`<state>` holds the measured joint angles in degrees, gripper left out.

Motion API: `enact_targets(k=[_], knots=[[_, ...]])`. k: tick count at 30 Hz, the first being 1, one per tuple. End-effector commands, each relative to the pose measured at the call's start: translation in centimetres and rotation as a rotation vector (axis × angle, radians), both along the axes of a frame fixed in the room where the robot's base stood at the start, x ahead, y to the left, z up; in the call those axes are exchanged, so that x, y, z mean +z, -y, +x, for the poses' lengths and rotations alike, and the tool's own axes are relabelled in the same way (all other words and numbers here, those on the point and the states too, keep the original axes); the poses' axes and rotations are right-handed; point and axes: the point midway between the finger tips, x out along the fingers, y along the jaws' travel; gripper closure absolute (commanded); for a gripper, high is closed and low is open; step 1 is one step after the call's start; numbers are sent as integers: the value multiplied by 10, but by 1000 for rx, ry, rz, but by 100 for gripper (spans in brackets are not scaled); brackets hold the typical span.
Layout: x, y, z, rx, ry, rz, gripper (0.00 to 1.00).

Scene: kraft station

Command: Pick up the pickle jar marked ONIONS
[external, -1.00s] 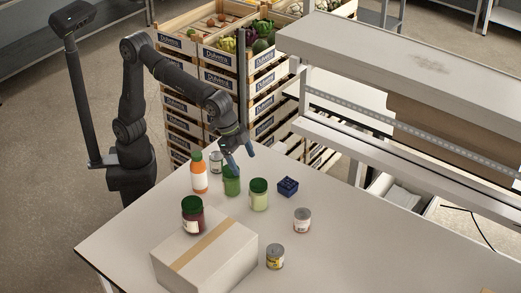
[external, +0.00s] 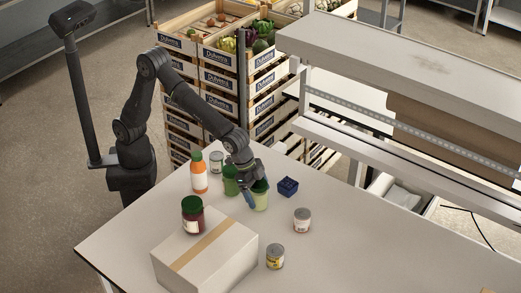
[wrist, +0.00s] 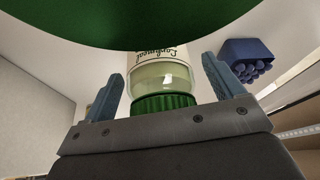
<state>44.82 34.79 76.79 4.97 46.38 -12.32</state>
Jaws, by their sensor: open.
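A pale green jar with a dark green lid (external: 261,202) stands upright on the table. My gripper (external: 255,192) is open around or right beside it; the external view partly hides it behind the fingers. In the wrist view the jar (wrist: 163,75) shows between the two open fingers (wrist: 162,88), with its lid near the palm and a partly seen upside-down label. I cannot read ONIONS on any label. A darker green jar (external: 230,183) stands just left of my gripper.
The carton (external: 205,265) is at the front. A large green surface (wrist: 150,20) fills the wrist view's top.

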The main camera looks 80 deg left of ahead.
Motion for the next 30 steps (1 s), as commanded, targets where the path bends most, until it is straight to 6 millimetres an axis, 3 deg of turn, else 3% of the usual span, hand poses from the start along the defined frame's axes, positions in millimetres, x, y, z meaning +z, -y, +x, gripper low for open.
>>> enact_targets(k=[7,17,30], knots=[[-3,1,1,0,2,-1,14],[-3,1,1,0,1,-1,78],[11,2,2,0,4,-4,78]])
